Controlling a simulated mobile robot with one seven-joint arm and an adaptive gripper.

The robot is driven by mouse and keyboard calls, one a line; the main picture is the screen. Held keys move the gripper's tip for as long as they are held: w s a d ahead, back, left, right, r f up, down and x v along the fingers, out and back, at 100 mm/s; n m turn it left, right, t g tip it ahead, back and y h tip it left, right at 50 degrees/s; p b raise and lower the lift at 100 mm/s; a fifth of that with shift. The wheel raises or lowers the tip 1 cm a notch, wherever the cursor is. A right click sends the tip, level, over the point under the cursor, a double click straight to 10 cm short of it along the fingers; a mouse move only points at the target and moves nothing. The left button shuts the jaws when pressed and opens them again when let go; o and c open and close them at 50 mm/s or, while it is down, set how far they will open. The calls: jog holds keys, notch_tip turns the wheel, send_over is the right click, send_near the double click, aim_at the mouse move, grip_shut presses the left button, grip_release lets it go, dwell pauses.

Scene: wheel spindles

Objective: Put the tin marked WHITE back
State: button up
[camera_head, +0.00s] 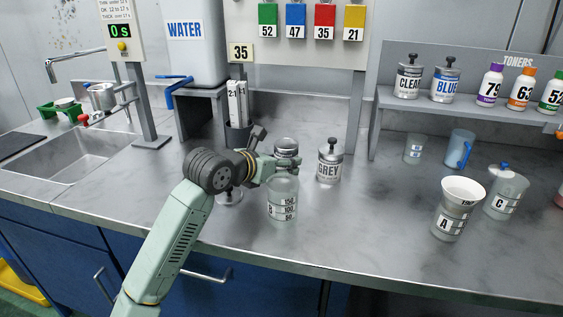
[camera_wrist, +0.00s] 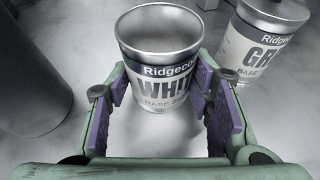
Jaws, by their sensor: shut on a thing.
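The tin marked WHITE (camera_wrist: 165,85) is between the purple pads of my gripper (camera_wrist: 163,92) in the wrist view, its label facing the camera. Its rim is round and metallic, and no knob shows on top. In the head view the tin (camera_head: 286,146) shows only its upper part behind my gripper (camera_head: 283,163); the rest is hidden by the gripper and a clear beaker. My gripper is shut on the tin. I cannot tell whether the tin's base touches the counter.
The GREY tin (camera_head: 330,162) stands close on the right. The clear beaker (camera_head: 282,200) stands just in front. CLEAR (camera_head: 408,80) and BLUE (camera_head: 445,83) tins stand on the right shelf (camera_head: 385,98). Cup A (camera_head: 452,222) and jug C (camera_head: 506,195) are farther right. The front centre-right counter is clear.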

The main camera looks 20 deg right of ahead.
jog(key=shift+f, duration=0.2)
jog(key=o, duration=1.3)
jog(key=shift+r, duration=0.1)
jog(key=shift+r, duration=0.2)
jog(key=shift+s+a, duration=0.15)
jog(key=shift+a, duration=0.1)
jog(key=b+v, duration=0.3)
jog(key=v, duration=0.8)
jog(key=shift+s+a+r, duration=0.1)
jog(key=shift+s+r, duration=0.05)
jog(key=shift+r, duration=0.05)
